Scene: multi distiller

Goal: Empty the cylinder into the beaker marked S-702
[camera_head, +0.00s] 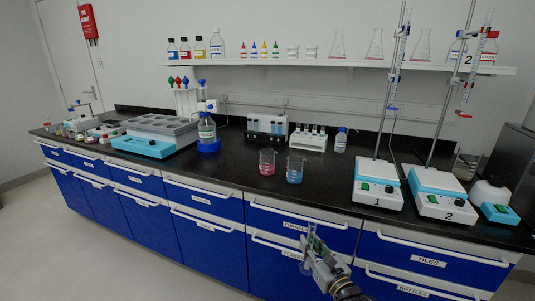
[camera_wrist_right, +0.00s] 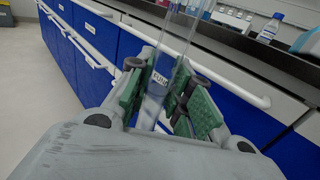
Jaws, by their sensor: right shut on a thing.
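My right gripper (camera_head: 313,243) is in front of the blue drawers, below the bench's front edge. In the right wrist view the gripper (camera_wrist_right: 158,100) is shut on a clear glass cylinder (camera_wrist_right: 178,45), with green pads on either side of it. The cylinder looks roughly upright there; its lower part seems to hold pale liquid, but I cannot be sure. Two beakers stand on the bench: one with pink liquid (camera_head: 267,168) and one with blue liquid (camera_head: 295,175). Their markings are too small to read. My left gripper is out of view.
Numbered stirrer plates (camera_head: 377,195) with burette stands are at the right. A test tube rack (camera_head: 308,140) and a bottle (camera_head: 340,142) stand behind the beakers. Drawer handles (camera_head: 300,215) stick out near my right gripper.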

